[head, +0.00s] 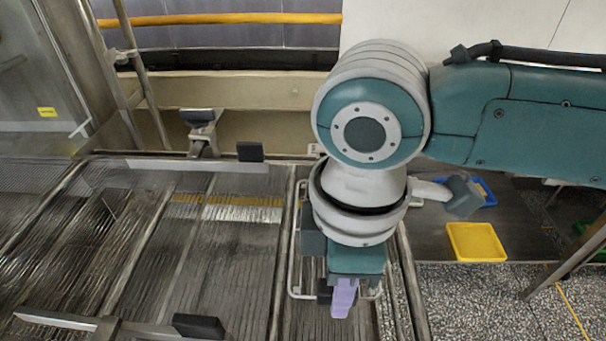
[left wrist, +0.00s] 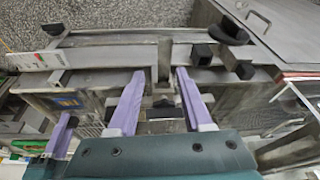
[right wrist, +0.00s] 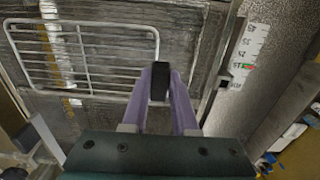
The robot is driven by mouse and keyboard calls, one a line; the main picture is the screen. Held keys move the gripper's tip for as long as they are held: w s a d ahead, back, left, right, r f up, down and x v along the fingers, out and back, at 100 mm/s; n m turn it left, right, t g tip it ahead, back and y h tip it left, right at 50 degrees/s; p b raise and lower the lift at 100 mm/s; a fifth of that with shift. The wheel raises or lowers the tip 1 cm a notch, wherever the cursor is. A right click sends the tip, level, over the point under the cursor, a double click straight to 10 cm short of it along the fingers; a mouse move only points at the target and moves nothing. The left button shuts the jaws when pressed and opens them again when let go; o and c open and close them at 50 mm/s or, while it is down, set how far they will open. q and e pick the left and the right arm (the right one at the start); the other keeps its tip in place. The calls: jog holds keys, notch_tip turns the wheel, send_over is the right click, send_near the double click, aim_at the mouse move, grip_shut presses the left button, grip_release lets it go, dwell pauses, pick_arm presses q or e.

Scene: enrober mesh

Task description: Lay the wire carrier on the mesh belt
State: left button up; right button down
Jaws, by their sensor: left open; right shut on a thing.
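The wire carrier is a white wire frame with cross bars (right wrist: 88,52). In the head view its thin rim (head: 293,262) shows on either side of my right gripper (head: 342,296), and my wrist hides much of it. My right gripper's purple fingers (right wrist: 167,78) are shut on the carrier's black grip (right wrist: 160,82). The grey mesh belt (head: 235,255) lies left of and under the carrier. I cannot tell whether the carrier touches the surface below. My left gripper (left wrist: 160,75) is open and empty, fingers apart, in front of a metal rail; it is outside the head view.
Metal bars with black pads stand over the belt at its far end (head: 250,152) and near end (head: 198,327). A yellow tray (head: 475,256) and a blue tray (head: 490,194) are to the right. A printed scale strip (right wrist: 252,45) runs beside the belt. The belt's middle is largely bare.

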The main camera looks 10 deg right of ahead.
jog(key=shift+f, duration=0.1)
jog(key=c, duration=0.7)
grip_release()
jog(key=shift+r, duration=0.4)
notch_tip(320, 180, up, 12)
jog(key=f+p, duration=0.1)
jog(key=s+a+f+m+t+y, duration=0.2)
jog(key=s+a+f+m+y, duration=0.15)
jog(key=s+a+m, duration=0.2)
jog(key=s+d+m+h, duration=0.1)
jog(key=s+d+m, duration=0.1)
jog(key=d, duration=0.3)
jog(key=s+d+f+m+t+h, duration=0.1)
jog(key=s+d+m, duration=0.1)
jog(key=d, duration=0.3)
jog(key=s+d+f+m+h, duration=0.1)
jog(key=s+d+m, duration=0.1)
jog(key=d, duration=0.3)
jog(key=shift+s+f+m+t, duration=0.2)
jog(key=shift+s+m+t, duration=0.15)
jog(key=shift+m, duration=0.3)
